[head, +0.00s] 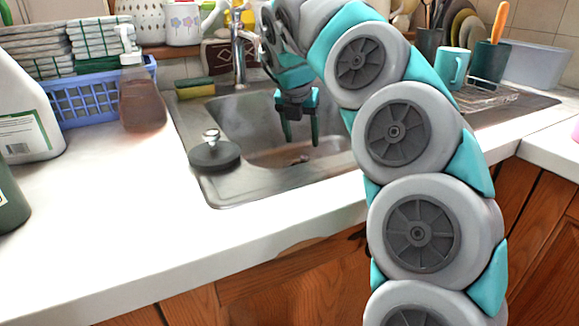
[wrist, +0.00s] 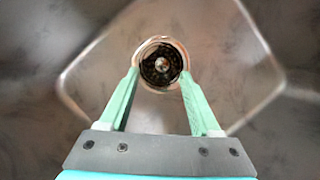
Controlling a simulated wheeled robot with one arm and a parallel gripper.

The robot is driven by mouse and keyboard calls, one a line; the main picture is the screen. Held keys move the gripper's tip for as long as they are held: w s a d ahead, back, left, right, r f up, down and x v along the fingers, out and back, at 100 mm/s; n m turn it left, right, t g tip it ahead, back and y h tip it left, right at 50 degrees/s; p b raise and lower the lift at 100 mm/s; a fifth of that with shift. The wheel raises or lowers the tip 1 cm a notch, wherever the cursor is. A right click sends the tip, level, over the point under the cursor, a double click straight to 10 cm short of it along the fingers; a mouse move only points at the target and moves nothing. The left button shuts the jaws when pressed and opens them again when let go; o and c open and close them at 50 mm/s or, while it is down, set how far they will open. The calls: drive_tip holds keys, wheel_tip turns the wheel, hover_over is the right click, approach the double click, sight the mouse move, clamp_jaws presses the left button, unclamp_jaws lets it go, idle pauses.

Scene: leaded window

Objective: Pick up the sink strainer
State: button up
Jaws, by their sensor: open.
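The sink strainer (wrist: 161,63) shows in the wrist view as a small round piece with a shiny rim, a dark inside and a bright centre knob. It appears to sit at the drain in the sink floor, and shows small in the head view (head: 300,159). My gripper (head: 300,143) is open and points down into the basin, above the strainer. In the wrist view, my gripper's (wrist: 160,74) green fingertips lie on either side of the strainer's near edge. Nothing is held. I cannot tell how far the tips are above it.
The metal sink (head: 235,188) has raised basin walls around my gripper. A dark round lid (head: 214,155) with a metal knob sits on its left rim. The faucet (head: 238,55) stands behind. A sponge (head: 195,88) and soap bottle (head: 140,92) are left. The front counter (head: 110,215) is clear.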

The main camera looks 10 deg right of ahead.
sight(305, 155)
drive_tip(key=shift+x, duration=0.9)
drive_tip(key=shift+s+p+x, duration=0.15)
drive_tip(key=shift+x, duration=1.25)
drive_tip(key=shift+s+p+x, duration=0.1)
drive_tip(key=shift+p+x, duration=0.05)
drive_tip(key=shift+x, duration=1.25)
clamp_jaws()
